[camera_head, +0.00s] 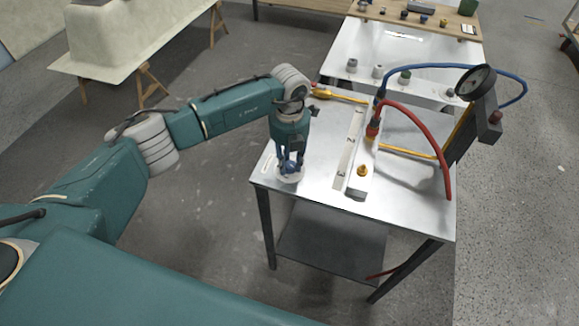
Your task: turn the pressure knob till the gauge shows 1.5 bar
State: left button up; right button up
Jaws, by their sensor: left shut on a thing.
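My left gripper (291,163) points straight down at the near left corner of the metal table. It is shut on the blue pressure knob (291,169), which sits on a pale round base (289,178); the fingers partly hide the knob. The round pressure gauge (475,82) stands at the right on a dark upright panel (470,130). Its face is tilted and small, so I cannot read the needle. My right gripper is not in view.
A red hose (430,135), a blue hose (435,67) and yellow lines cross the metal table (410,205). A numbered strip (350,145) and a brass fitting (362,170) lie mid-table. Another bench (400,45) with small parts stands behind. A pale tub shell (120,40) is at upper left.

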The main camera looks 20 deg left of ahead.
aim_at(288, 165)
pick_arm(q)
jog(key=m+b, duration=0.4)
jog(key=shift+f, duration=0.35)
jog(key=shift+s+r+m+b, duration=0.1)
jog(key=shift+r+m+b, duration=0.1)
jog(key=shift+m+b, duration=1.5)
jog(key=o, duration=1.1)
jog(key=shift+a, duration=0.1)
jog(key=shift+s+r, duration=0.1)
jog(key=shift+r, duration=0.15)
notch_tip(288, 165, up, 12)
jog(key=shift+f, duration=0.1)
